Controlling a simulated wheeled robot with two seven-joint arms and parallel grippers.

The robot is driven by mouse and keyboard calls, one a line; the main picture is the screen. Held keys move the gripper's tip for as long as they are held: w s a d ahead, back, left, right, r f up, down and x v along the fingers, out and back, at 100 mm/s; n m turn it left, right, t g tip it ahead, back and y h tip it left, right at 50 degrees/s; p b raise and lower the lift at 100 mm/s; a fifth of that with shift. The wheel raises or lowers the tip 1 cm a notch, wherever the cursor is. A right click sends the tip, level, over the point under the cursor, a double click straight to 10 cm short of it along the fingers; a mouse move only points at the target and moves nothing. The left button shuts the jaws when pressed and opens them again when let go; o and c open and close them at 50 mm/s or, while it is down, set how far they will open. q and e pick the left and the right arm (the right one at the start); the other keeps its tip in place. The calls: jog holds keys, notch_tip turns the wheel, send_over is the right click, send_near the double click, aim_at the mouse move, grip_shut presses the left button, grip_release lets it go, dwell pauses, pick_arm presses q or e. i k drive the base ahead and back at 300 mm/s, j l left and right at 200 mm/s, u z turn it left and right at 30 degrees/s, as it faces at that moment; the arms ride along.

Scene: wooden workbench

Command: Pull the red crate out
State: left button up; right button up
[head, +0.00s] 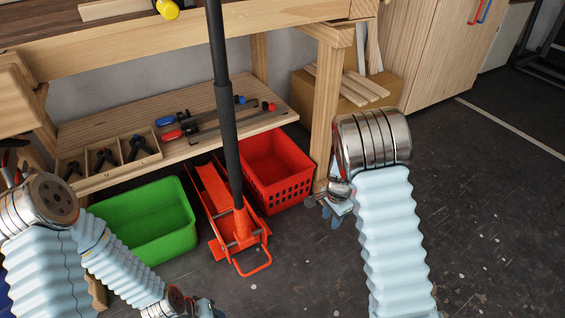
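The red crate (283,196) stands on the floor under the workbench, just left of the bench's front leg, with its slotted side facing me. My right gripper (326,208) is in front of the bench leg, close to the right of the crate, and seems apart from it. It is small and partly hidden by my wrist, so its opening is unclear. My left gripper (203,311) is at the bottom edge, mostly cut off, far from the crate; its finger state does not show.
An orange floor jack (238,236) with a long black handle stands directly left of the crate. A green bin (150,222) is further left. The wooden workbench (190,48) and its lower shelf overhang the crate. The bench leg (325,120) is at its right. Floor to the right is open.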

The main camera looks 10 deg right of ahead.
aim_at(277, 172)
jog(key=i+j, duration=0.25)
jog(key=i, duration=0.2)
jog(key=i+j, duration=0.2)
jog(key=i, duration=0.25)
